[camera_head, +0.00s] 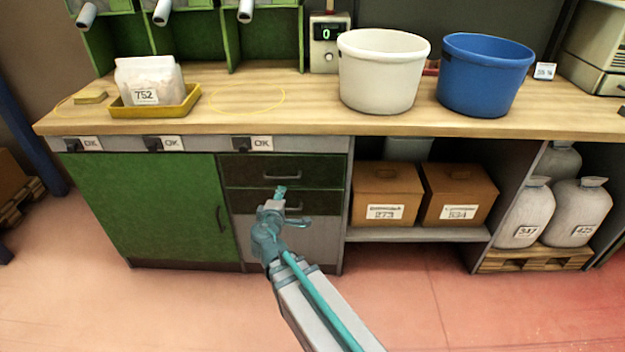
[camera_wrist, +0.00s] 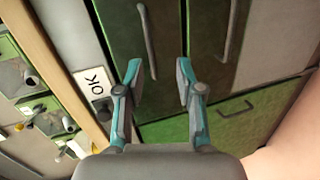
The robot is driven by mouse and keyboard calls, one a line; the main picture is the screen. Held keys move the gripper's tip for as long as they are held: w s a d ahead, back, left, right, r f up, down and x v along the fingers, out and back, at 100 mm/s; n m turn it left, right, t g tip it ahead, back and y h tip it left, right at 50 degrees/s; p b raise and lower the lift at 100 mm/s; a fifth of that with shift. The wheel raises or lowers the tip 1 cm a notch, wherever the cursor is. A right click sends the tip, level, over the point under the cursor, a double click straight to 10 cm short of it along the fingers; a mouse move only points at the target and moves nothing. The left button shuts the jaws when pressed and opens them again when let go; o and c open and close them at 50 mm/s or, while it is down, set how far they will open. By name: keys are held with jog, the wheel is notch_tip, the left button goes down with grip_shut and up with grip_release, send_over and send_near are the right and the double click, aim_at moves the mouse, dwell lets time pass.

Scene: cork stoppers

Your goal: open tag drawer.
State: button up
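Two dark green drawers sit below the worktop: the upper drawer (camera_head: 245,172) with its bar handle (camera_head: 283,177), and the lower drawer (camera_head: 325,202). Both look shut. No label tells me which is the tag drawer. My gripper (camera_head: 280,190) is in front of the drawers and hides part of the lower one. In the wrist view my gripper (camera_wrist: 158,66) is open and empty. The upper drawer's handle (camera_wrist: 148,40) appears between its fingertips, without clear contact. The lower drawer's handle (camera_wrist: 226,30) lies to the right of the right finger.
A green cabinet door (camera_head: 150,205) is shut left of the drawers. The worktop (camera_head: 330,122) above holds a white bucket (camera_head: 383,75), a blue bucket (camera_head: 485,75) and a yellow tray (camera_head: 155,111) with a bag. Boxes (camera_head: 387,190) stand on the right shelf. The floor in front is clear.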

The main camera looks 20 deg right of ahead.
aim_at(281, 178)
jog(key=shift+n+t+y, duration=0.5)
jog(key=shift+n+y, duration=0.1)
jog(key=shift+n, duration=0.2)
jog(key=x, duration=0.7)
jog(key=a+r+x, duration=0.1)
jog(key=x, duration=0.3)
jog(key=shift+w+d, duration=0.1)
jog(key=shift+w, duration=0.25)
grip_shut()
